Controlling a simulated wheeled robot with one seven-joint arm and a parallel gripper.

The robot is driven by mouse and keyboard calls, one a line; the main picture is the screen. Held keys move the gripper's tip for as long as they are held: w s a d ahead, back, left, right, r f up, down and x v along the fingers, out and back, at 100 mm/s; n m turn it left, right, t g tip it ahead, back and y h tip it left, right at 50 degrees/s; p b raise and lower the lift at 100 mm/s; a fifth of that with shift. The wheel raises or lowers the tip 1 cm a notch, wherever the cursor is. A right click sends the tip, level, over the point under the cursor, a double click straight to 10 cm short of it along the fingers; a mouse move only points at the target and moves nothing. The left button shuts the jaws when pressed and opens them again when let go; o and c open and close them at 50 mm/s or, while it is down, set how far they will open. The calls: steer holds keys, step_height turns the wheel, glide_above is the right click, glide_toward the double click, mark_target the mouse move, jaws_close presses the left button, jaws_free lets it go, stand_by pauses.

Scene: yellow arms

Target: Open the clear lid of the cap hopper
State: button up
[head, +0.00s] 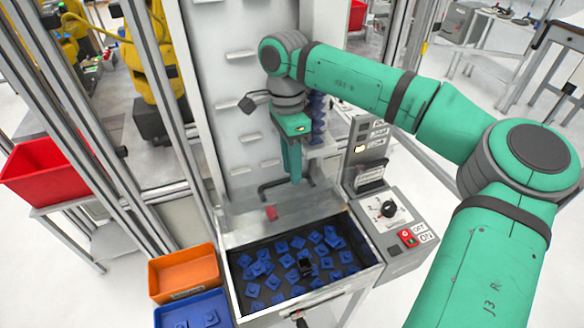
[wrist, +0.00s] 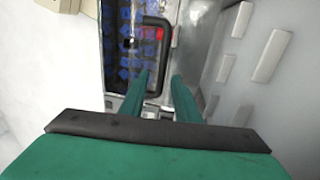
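The cap hopper (head: 374,270) is a box holding many blue caps, in front of a tall pale machine. A clear panel, seemingly its lid (head: 240,222), shows at the hopper's back; how far it stands open I cannot tell. A black bar handle (head: 268,191) shows there, and in the wrist view (wrist: 164,50). My gripper (head: 293,180) points down at the handle. In the wrist view its two green fingers (wrist: 163,73) are apart, with the handle bar appearing between their tips. Contact is not clear. A red piece (head: 271,212) lies near the handle.
A control box (head: 395,215) with a dial and red switch stands right of the hopper. Orange (head: 183,272) and blue (head: 195,312) bins sit at its left. The pale back wall (head: 235,110) with small ledges rises close behind my gripper.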

steer(key=shift+f, duration=0.4)
steer(key=shift+c, duration=0.2)
jaws_close()
steer(key=shift+s+d+r+t+y, duration=0.1)
steer(key=shift+s+d+t+y, duration=0.15)
steer(key=shift+s+t, duration=0.5)
steer(key=shift+s+d+t+y, duration=0.15)
steer(key=shift+s+d+t, duration=0.25)
steer(key=shift+s, duration=0.7)
steer(key=shift+s+d+r+t+y, duration=0.1)
steer(key=shift+s+d+t+y, duration=0.15)
steer(key=shift+s+t, duration=0.5)
steer(key=shift+s, duration=0.15)
steer(key=shift+o, duration=0.2)
jaws_free()
steer(key=shift+r, duration=0.1)
step_height(320, 180, up, 10)
steer(key=s, duration=0.1)
steer(key=shift+s+d+r, duration=0.25)
steer(key=shift+c, duration=0.2)
